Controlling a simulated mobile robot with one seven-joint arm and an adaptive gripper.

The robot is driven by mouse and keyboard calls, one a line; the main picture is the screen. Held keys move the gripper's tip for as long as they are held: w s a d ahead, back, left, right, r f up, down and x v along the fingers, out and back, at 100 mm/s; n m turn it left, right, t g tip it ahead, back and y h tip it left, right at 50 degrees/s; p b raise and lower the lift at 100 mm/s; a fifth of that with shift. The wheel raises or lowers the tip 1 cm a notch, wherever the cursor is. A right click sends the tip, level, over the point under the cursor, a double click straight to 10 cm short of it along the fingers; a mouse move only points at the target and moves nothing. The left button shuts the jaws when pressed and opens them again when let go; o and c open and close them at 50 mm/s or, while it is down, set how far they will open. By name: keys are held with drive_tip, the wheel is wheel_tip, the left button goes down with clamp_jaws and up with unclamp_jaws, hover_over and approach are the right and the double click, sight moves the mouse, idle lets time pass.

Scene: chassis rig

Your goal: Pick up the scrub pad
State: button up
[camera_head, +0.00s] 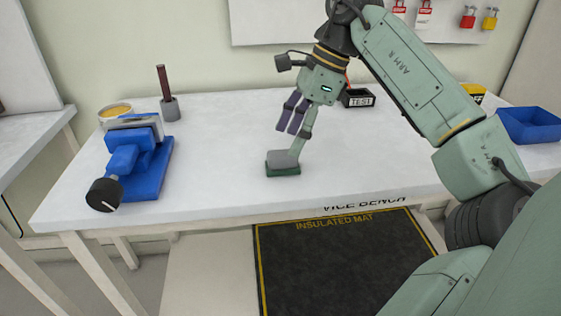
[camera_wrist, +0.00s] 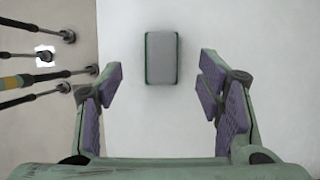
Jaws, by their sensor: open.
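The scrub pad (camera_head: 283,170) is a small block with a grey top and a dark green base. It lies flat on the white bench near the middle of its front part. In the wrist view the pad (camera_wrist: 161,58) stands upright in the picture, centred between the fingers and beyond their tips. My gripper (camera_head: 293,130) is open and empty, pointing down above the pad. In the wrist view its purple-padded fingers (camera_wrist: 161,75) are spread wider than the pad. In the head view one finger overlaps the pad's right edge, so the exact gap is hard to tell.
A blue vise (camera_head: 130,160) stands at the bench's left end, with an amber-topped round tin (camera_head: 115,109) and a brown rod in a grey holder (camera_head: 169,108) behind it. A black display box (camera_head: 357,98) and a blue tray (camera_head: 530,124) are right. Bench around the pad is clear.

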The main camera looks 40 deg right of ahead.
sight(281, 153)
drive_tip(key=shift+p+x, duration=0.35)
drive_tip(key=shift+x, duration=2.4)
drive_tip(key=shift+w, duration=0.15)
drive_tip(key=shift+c, duration=0.5)
drive_tip(key=c, duration=1.1)
drive_tip(key=shift+r, duration=0.1)
drive_tip(key=shift+c, duration=0.2)
drive_tip(key=shift+r, duration=0.45)
wheel_tip(281, 153, up, 2)
drive_tip(key=shift+r+b, duration=0.1)
drive_tip(key=shift+b, duration=0.2)
drive_tip(key=s+a+r+b, duration=0.1)
drive_tip(key=s+a, duration=0.1)
drive_tip(key=s, duration=0.5)
drive_tip(key=s+a+b, duration=0.2)
drive_tip(key=s+a, duration=0.1)
drive_tip(key=s, duration=0.5)
drive_tip(key=shift+a+r, duration=0.3)
drive_tip(key=shift+r, duration=0.05)
